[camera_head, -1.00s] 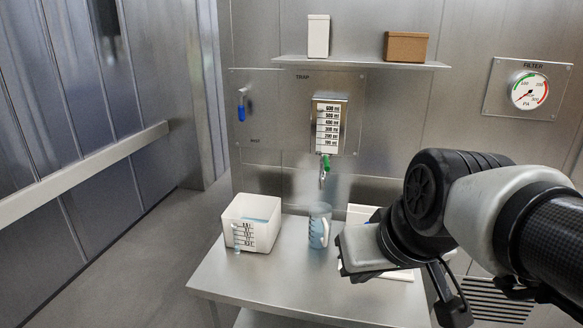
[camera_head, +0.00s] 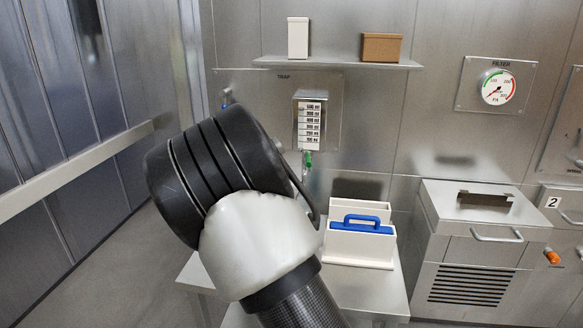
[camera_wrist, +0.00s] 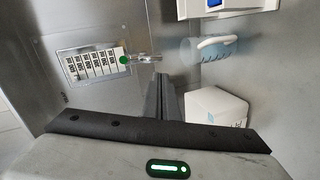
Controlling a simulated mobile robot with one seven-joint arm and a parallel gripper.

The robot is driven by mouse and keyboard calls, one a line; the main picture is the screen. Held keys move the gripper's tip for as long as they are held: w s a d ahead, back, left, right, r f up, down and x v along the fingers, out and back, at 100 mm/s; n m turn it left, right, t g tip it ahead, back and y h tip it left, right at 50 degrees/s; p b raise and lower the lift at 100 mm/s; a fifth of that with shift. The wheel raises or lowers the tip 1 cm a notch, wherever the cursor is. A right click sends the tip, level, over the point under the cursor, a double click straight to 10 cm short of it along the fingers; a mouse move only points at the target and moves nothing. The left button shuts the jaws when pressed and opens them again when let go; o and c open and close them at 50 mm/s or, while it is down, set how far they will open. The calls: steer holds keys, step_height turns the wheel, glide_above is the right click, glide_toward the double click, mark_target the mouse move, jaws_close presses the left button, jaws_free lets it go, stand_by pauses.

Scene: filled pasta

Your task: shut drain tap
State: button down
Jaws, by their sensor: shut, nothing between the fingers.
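The drain tap (camera_head: 308,160) has a green handle and hangs under the trap's gauge box (camera_head: 310,122) on the wall. In the wrist view the green tap (camera_wrist: 123,60) shows beside the sideways gauge, with a clear or metal spout running right from it. My gripper (camera_wrist: 161,80) is shut and empty, its dark fingers reaching up near the spout; I cannot tell whether they touch. In the head view my arm hides the gripper. A jug with a white handle (camera_wrist: 215,43) shows right of the fingers.
A white bin (camera_wrist: 214,106) shows in the wrist view. A white carrier with a blue handle (camera_head: 360,245) stands on the steel table (camera_head: 375,296). A shelf (camera_head: 340,63) holds two boxes above the trap. A steel cabinet (camera_head: 480,240) stands to the right.

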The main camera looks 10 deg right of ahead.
mark_target(308, 159)
steer(key=a+n+t, duration=0.1)
steer(key=w+a+r+n+t+h, duration=0.1)
steer(key=a+n, duration=0.1)
steer(key=a+r+n+t, duration=0.1)
steer(key=n, duration=0.1)
steer(key=shift+w+a+t+h, duration=0.2)
steer(key=shift+w+t+h, duration=0.1)
steer(key=shift+w+t, duration=0.1)
steer(key=w+d+r, duration=0.1)
steer(key=w+d, duration=0.6)
steer(key=w, duration=0.1)
steer(key=shift+w+d+r+b, duration=0.2)
steer(key=shift+w+d+b, duration=0.1)
steer(key=shift+w+b, duration=0.1)
steer(key=shift+s+d, duration=0.1)
